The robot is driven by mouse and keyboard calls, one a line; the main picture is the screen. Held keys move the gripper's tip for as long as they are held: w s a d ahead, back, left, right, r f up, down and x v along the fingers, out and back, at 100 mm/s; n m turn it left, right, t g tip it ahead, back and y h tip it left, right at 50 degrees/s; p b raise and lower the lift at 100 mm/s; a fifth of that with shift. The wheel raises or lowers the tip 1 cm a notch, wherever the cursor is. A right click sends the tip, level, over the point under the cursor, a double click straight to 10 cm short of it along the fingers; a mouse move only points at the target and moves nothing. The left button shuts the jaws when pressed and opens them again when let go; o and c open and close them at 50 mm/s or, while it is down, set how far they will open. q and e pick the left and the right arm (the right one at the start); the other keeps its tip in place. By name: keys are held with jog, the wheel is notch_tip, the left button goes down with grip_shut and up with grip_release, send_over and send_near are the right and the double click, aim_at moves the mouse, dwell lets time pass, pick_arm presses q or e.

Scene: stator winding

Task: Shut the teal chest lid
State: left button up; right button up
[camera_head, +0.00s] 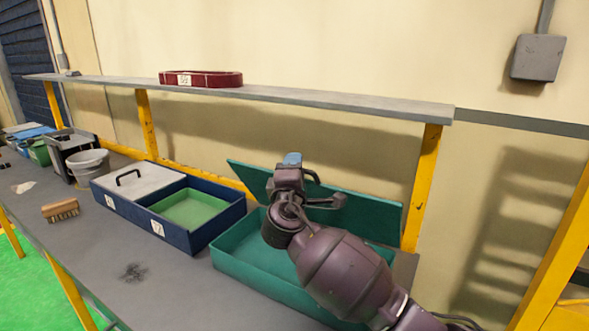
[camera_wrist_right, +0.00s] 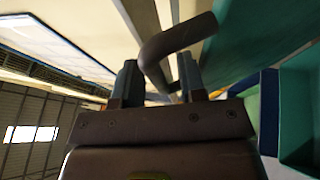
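The teal chest (camera_head: 240,262) stands open on the bench, with its lid (camera_head: 375,215) raised and tilted back at the rear. My right gripper (camera_head: 292,161) is in front of the lid, above the chest, and my right arm hides part of both. In the right wrist view my gripper (camera_wrist_right: 160,80) has its two fingers apart. A dark curved handle (camera_wrist_right: 180,38) reaches from beside the teal lid (camera_wrist_right: 265,35) to between the fingers. There is a gap beside it, and I cannot tell whether it touches a finger. My left gripper is not in view.
A navy box (camera_head: 180,238) with a green inside and grey handled lid stands left of the chest. A brush (camera_head: 60,210) and a pale bucket (camera_head: 88,165) are further left. A shelf (camera_head: 330,102) on yellow posts runs behind, holding a dark red tray (camera_head: 215,79).

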jog(key=shift+s, duration=0.1)
jog(key=v, duration=1)
jog(key=shift+s, duration=0.25)
jog(key=shift+f, duration=0.15)
